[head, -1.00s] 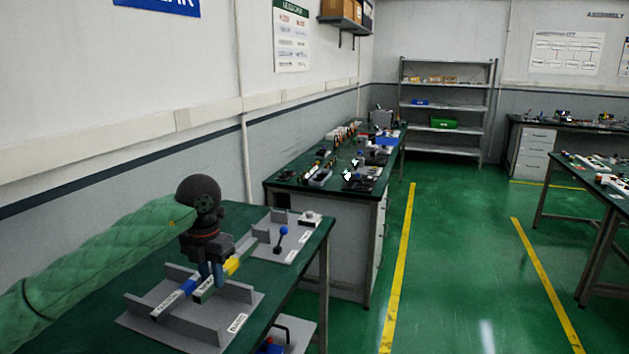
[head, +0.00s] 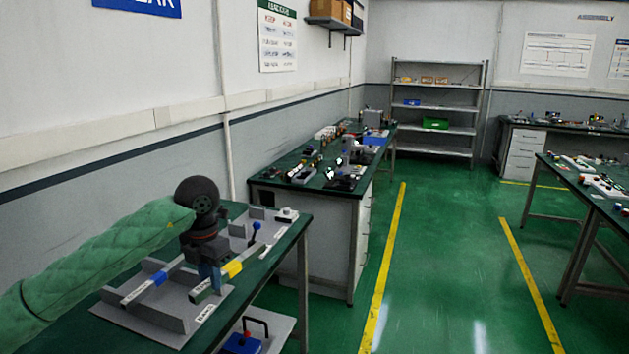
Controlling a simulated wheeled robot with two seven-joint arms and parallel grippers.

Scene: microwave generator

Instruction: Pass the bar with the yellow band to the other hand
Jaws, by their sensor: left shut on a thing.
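The bar with the yellow band (head: 232,268) is grey with a label at its near end. My left gripper (head: 209,285) points down and is shut on it near that end. The bar slants up and to the right and appears raised above the grey holder (head: 160,318); the exact gap is hard to tell. A second bar, with a blue band (head: 158,279), rests across the holder's upright walls, left of the gripper. The fingers hide part of the held bar. My right gripper is not in view.
The holder stands on a green-topped bench (head: 262,262). Behind it is a grey panel (head: 268,235) with a blue-knobbed lever (head: 256,227). A lower shelf carries a blue object (head: 243,343). Open green floor (head: 440,270) lies to the right.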

